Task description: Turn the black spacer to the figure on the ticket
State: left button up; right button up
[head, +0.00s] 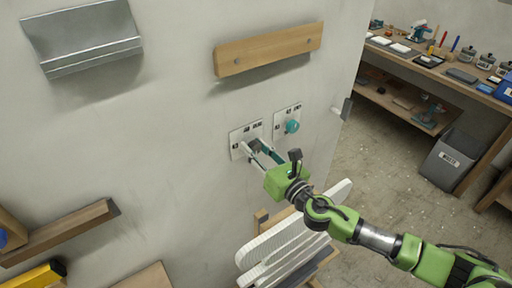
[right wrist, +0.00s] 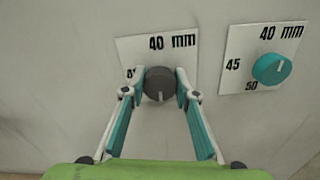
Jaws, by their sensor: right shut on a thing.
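The black spacer (right wrist: 159,82) is a round dark knob on a white wall plate (right wrist: 127,48), in the right wrist view. Its pale mark shows on the lower part of its face. "40 mm" is printed above it; a figure at its left is partly hidden by a finger. My right gripper (right wrist: 162,86) is shut on the knob, one finger at each side. In the head view the right gripper (head: 252,147) reaches the left plate and hides the knob. I cannot make out a ticket. My left gripper is out of view.
A teal knob (right wrist: 272,69) sits on a second plate (right wrist: 241,50) close at the right, marked 40 mm, 45 and 50. A wooden rail (head: 268,49) juts out above. White slats (head: 290,245) stand below my right arm. A workbench (head: 440,72) is at the far right.

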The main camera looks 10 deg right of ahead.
jog(key=shift+w+r, duration=0.1)
jog(key=shift+r, duration=0.2)
jog(key=o, duration=1.1)
jog(key=shift+w+f, duration=0.1)
jog(key=shift+w+a+f, duration=0.15)
jog(key=shift+a+f, duration=0.05)
jog(key=shift+f, duration=0.1)
jog(key=shift+s+d, duration=0.25)
jog(key=shift+s, duration=0.2)
jog(key=v, duration=1.1)
jog(key=shift+a, duration=0.1)
